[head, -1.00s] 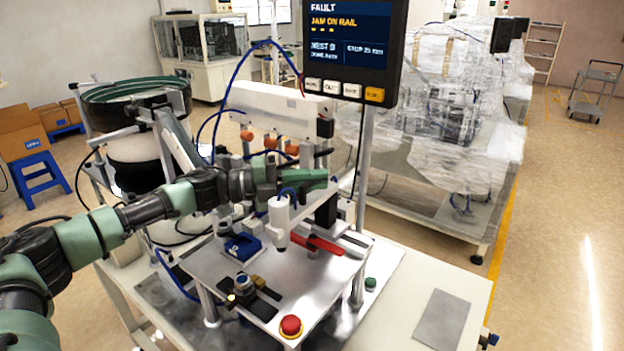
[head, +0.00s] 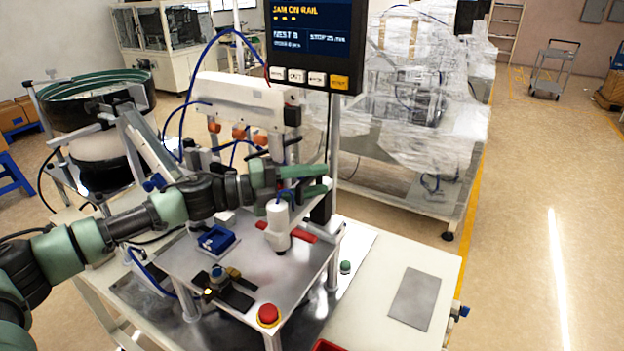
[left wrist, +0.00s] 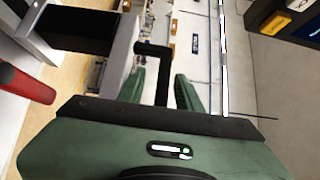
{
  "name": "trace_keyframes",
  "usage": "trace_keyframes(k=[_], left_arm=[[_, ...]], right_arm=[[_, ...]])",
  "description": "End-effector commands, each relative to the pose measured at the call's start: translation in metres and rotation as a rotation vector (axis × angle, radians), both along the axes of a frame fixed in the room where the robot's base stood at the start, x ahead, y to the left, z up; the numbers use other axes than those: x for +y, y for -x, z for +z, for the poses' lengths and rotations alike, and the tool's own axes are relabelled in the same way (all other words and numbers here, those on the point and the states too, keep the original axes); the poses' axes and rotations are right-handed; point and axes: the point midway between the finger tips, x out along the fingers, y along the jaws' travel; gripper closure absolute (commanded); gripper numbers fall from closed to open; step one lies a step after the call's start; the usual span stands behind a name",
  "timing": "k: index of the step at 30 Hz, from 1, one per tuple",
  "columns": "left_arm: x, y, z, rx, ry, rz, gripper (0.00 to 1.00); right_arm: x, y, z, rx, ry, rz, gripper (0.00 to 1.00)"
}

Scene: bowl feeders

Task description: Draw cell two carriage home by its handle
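My left gripper (head: 318,178) is level above the right side of the machine's raised plate. Its two green fingers stand apart. In the left wrist view, a black L-shaped bar (left wrist: 154,66), which looks like a handle, shows between and just beyond the open fingers (left wrist: 160,90). I cannot tell whether they touch it. A dark block with a grey end face (left wrist: 75,28) is left of the bar. In the head view, the carriage is largely hidden behind my arm, and I cannot tell which is cell two. My right gripper is in neither view.
A white cylinder (head: 278,228) and a red bar (head: 300,233) are below my gripper. A blue nest (head: 216,239) and a red stop button (head: 268,315) are on the plate. The screen (head: 315,40) stands behind. The white table's right side is clear around a grey sheet (head: 415,298).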

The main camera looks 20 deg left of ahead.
Motion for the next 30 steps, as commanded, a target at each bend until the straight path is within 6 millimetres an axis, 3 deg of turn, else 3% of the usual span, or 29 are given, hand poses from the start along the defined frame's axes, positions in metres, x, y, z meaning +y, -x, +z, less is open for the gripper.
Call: trace_keyframes(k=[5,18,30], left_arm=[[0.009,0.005,-0.002,0.0,-0.001,0.003,0.65],[0.059,0.044,-0.003,0.003,-0.002,0.0,0.65],[0.061,0.046,0.0,0.001,-0.001,-0.001,0.65]], right_arm=[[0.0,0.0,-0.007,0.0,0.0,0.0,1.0],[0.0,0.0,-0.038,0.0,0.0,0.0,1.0],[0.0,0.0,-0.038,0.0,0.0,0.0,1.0]])
